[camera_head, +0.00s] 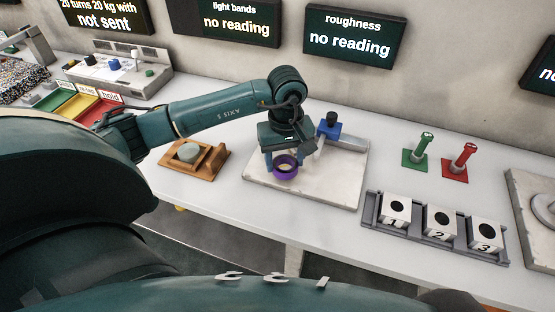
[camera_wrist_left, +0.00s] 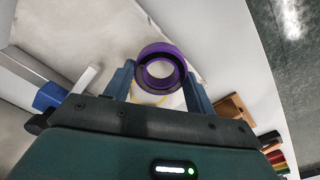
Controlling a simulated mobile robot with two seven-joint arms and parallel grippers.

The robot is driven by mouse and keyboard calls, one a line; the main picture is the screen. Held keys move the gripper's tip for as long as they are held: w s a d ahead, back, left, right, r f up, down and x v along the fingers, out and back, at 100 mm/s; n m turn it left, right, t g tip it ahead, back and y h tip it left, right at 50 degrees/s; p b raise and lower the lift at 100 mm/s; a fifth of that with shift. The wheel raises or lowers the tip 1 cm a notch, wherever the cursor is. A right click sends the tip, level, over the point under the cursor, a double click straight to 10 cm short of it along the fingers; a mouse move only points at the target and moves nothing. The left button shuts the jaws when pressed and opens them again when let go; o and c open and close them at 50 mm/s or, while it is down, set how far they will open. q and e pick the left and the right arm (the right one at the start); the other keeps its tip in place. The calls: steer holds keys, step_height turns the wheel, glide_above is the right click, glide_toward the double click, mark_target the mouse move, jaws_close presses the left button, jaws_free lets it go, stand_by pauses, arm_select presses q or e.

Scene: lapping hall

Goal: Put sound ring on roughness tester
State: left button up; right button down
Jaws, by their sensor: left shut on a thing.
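A purple ring (camera_head: 285,171) is held between the fingers of my left gripper (camera_head: 284,160), over the front left part of a pale stone slab. In the left wrist view the ring (camera_wrist_left: 161,66) sits between the two blue fingertips (camera_wrist_left: 160,80), its open bore facing the camera. The roughness tester appears to be this slab (camera_head: 335,188) with a blue stand (camera_head: 328,130) at its back; a sign reading "roughness, no reading" (camera_head: 350,36) hangs behind. A thin yellow outline (camera_wrist_left: 150,99) shows on the slab beside the ring. I cannot tell whether the ring touches the slab. My right gripper is not seen.
A wooden block (camera_head: 190,174) with a grey-green disc lies left of the slab. A rack (camera_head: 450,237) with blocks numbered 1, 2 and 3 stands to the right, with green (camera_head: 420,148) and red (camera_head: 460,160) posts behind it. Coloured trays (camera_head: 84,105) lie far left.

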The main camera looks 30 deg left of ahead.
arm_select(q)
steer(key=w+a+r+n+b, duration=0.2)
steer(key=w+a+r+n, duration=0.35)
steer(key=n, duration=0.35)
steer(key=shift+n, duration=0.3)
step_height(320, 180, down, 5)
steer(key=shift+s+d, duration=0.15)
step_height(320, 180, down, 4)
steer(key=shift+r, duration=0.1)
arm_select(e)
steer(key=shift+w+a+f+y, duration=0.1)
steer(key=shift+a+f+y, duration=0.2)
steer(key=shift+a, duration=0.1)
arm_select(q)
steer(key=shift+f, duration=0.2)
steer(key=o, duration=1)
steer(key=shift+r, duration=0.1)
